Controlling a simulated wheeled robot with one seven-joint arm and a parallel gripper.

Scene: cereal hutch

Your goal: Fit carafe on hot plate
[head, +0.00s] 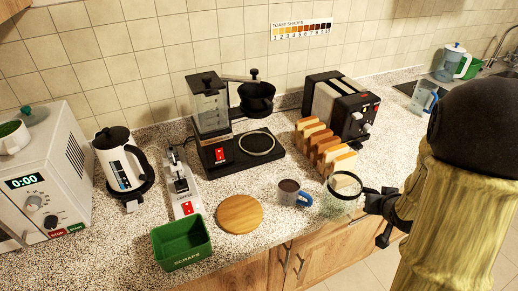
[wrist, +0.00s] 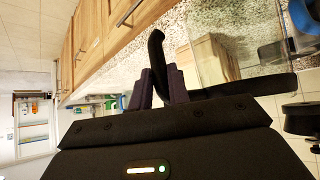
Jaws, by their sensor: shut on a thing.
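The glass carafe (head: 338,208) is at the front edge of the counter, right of centre in the head view, with a dark rim and black handle. My gripper (head: 374,204) comes from the right and is shut on the handle. In the wrist view, the fingers (wrist: 163,84) close around the black handle (wrist: 156,48), with the clear glass beside it (wrist: 218,58). I cannot tell whether the carafe's base touches the counter. The coffee maker (head: 214,130) stands further back, left of the carafe. Its round hot plate (head: 257,143) is bare, below the black filter basket (head: 257,98).
Toast slices (head: 326,146) and a toaster (head: 345,108) stand behind the carafe, right of the hot plate. A blue-handled mug (head: 288,190) is just left of the carafe. A wooden disc (head: 240,214) and green scraps bin (head: 181,244) lie further left.

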